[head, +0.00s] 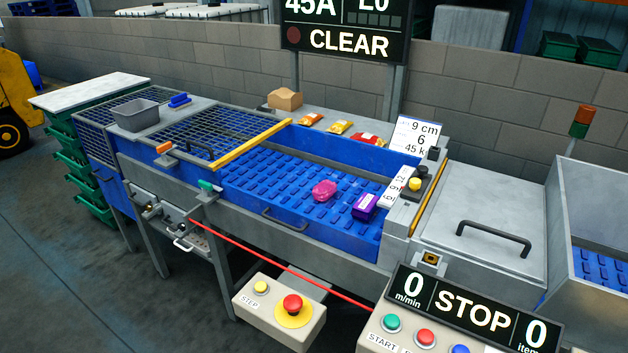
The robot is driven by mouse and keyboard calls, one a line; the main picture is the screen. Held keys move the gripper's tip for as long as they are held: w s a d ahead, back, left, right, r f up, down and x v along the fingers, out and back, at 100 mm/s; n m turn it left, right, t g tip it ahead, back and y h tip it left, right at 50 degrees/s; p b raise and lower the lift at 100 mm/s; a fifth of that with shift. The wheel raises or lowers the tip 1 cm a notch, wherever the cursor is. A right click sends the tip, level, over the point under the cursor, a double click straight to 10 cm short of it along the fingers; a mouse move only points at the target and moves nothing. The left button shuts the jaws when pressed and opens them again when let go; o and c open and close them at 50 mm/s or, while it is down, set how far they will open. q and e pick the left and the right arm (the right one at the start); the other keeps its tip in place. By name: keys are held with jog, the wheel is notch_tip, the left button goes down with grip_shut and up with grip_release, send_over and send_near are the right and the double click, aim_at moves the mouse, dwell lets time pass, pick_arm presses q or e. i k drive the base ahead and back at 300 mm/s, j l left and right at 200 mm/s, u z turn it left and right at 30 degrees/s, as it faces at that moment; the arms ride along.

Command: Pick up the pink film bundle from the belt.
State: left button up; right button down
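The pink film bundle (324,190) lies on the blue ribbed belt (270,179), near the middle of the open stretch. It looks lumpy and rounded, and nothing covers it. A purple box (365,206) with a white top stands on the same belt to its right, apart from it. Neither of my grippers shows in the head view.
A metal grille (208,135) with a yellow edge bar (250,143) covers the belt's left part. Low side walls bound the open belt. Orange and red packets (338,127) lie on the far ledge. A grey tub (135,114) stands at left. A red cord (280,263) runs along the front.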

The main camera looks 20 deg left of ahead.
aim_at(322, 191)
jog(key=i+j+z, duration=0.1)
jog(key=j, duration=0.6)
jog(key=j+z, duration=0.15)
jog(key=j, duration=0.6)
